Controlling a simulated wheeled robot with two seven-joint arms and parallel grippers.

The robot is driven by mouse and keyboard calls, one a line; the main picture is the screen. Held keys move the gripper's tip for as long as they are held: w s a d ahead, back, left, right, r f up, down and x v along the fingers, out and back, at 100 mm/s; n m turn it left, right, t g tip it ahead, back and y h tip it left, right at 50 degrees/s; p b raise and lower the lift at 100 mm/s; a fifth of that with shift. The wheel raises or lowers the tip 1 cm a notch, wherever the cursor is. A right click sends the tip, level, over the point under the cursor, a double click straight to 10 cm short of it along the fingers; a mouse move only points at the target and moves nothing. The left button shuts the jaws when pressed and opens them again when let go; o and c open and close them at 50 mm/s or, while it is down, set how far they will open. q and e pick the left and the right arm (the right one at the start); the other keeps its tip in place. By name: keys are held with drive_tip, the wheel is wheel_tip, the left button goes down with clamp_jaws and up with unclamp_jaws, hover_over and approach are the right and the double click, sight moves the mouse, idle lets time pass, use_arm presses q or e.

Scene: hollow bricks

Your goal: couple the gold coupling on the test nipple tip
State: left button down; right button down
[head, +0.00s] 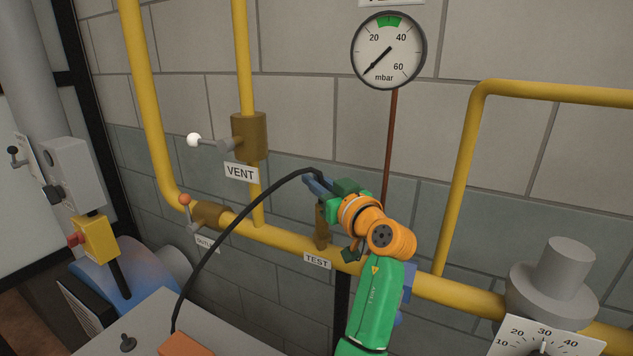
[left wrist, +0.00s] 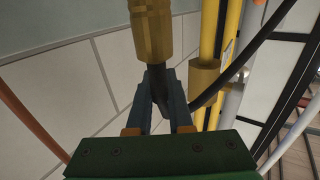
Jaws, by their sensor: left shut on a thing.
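My left gripper (head: 318,186) is above the TEST label on the yellow pipe. In the left wrist view its blue-grey fingers (left wrist: 161,82) are shut on the dark stem of the gold coupling (left wrist: 151,30), where the black hose (left wrist: 262,38) comes in. The coupling runs out of the top of that view. In the head view a brass-coloured upright piece (head: 322,225) stands between the fingers and the pipe. I cannot tell coupling from test nipple there, nor whether the nipple tip is inside the coupling. My right gripper is not in view.
The yellow pipe (head: 278,237) runs along the block wall. The vent valve (head: 249,137) and outlet valve (head: 208,214) are to the left. A pressure gauge (head: 389,50) hangs above, its needle low. A grey regulator (head: 552,287) is at the right. The hose arcs from an orange block (head: 186,346).

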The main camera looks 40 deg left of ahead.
use_arm(q)
drive_tip(key=shift+f+b, duration=0.4)
drive_tip(key=shift+f, duration=0.1)
drive_tip(key=c, duration=0.7)
unclamp_jaws()
drive_tip(key=shift+r, duration=0.1)
drive_tip(key=shift+c, duration=0.2)
drive_tip(key=b+v, duration=0.3)
drive_tip(key=v, duration=0.4)
